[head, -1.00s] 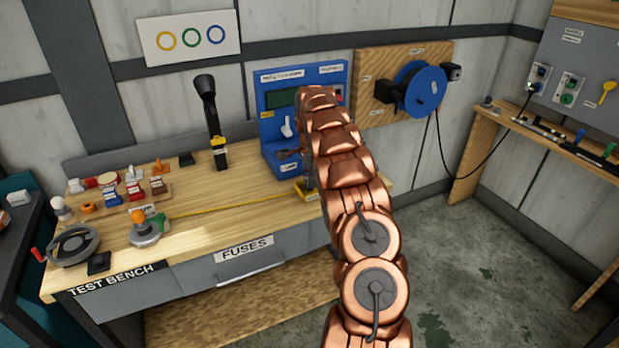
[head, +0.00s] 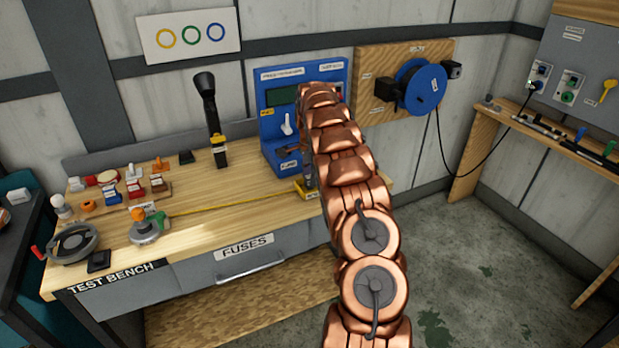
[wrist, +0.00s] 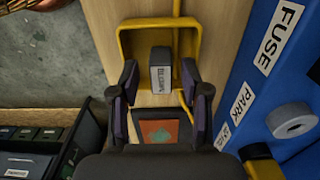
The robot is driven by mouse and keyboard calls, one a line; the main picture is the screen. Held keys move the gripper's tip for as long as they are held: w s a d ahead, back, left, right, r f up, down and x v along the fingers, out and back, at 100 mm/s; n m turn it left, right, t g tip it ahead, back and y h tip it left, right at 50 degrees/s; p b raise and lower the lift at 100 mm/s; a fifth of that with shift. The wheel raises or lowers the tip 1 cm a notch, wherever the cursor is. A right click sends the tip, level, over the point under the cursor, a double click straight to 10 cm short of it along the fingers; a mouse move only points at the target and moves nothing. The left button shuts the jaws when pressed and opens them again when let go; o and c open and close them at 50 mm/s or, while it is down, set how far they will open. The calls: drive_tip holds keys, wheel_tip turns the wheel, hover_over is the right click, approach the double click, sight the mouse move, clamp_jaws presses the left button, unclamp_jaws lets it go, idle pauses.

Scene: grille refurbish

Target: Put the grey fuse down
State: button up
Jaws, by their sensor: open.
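The grey fuse (wrist: 160,77) is a small block with a white label on top. In the wrist view it sits inside the yellow-rimmed tray (wrist: 123,42) on the wooden bench top. My gripper (wrist: 167,80) is open, with its dark fingers spread on either side of the fuse's near end and gaps between them and the fuse. In the head view my copper arm hides the fuse and most of the gripper. A corner of the yellow tray (head: 303,193) shows beside the arm.
The blue tester (head: 275,155) stands close behind the tray; its FUSE and PARK labels (wrist: 279,35) show at the right in the wrist view. A black bin (wrist: 65,150) with dark blocks is at lower left. Several small parts and a handwheel (head: 72,243) occupy the bench's left.

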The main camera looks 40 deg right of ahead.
sight(308, 177)
wheel_tip(308, 177, up, 9)
drive_tip(key=shift+r+b, duration=0.1)
drive_tip(key=shift+b, duration=1)
drive_tip(key=shift+s+r+p, duration=0.1)
drive_tip(key=shift+r+p, duration=0.95)
drive_tip(key=shift+r, duration=0.1)
drive_tip(key=shift+a, duration=0.1)
drive_tip(key=s+a+r+n, duration=0.1)
drive_tip(key=a+r+n, duration=0.2)
drive_tip(key=a, duration=0.5)
drive_tip(key=s+a+r+n, duration=0.1)
drive_tip(key=a+r+n, duration=0.25)
drive_tip(key=a, duration=0.35)
drive_tip(key=s+a+r+n+g, duration=0.1)
drive_tip(key=s+a+n, duration=0.1)
drive_tip(key=s+a, duration=0.35)
drive_tip(key=s+a+r+n, duration=0.1)
drive_tip(key=s+a+n, duration=0.1)
drive_tip(key=a, duration=0.6)
drive_tip(key=s+a+f+n, duration=0.2)
drive_tip(key=s+a, duration=0.3)
drive_tip(key=s, duration=0.4)
drive_tip(key=s+a+f+n, duration=0.3)
drive_tip(key=s+a+n, duration=0.2)
drive_tip(key=s, duration=0.5)
drive_tip(key=s+a+f+n, duration=0.3)
drive_tip(key=s+a+n, duration=0.1)
drive_tip(key=s, duration=0.6)
drive_tip(key=shift+a+g, duration=0.4)
drive_tip(key=shift+a, duration=0.35)
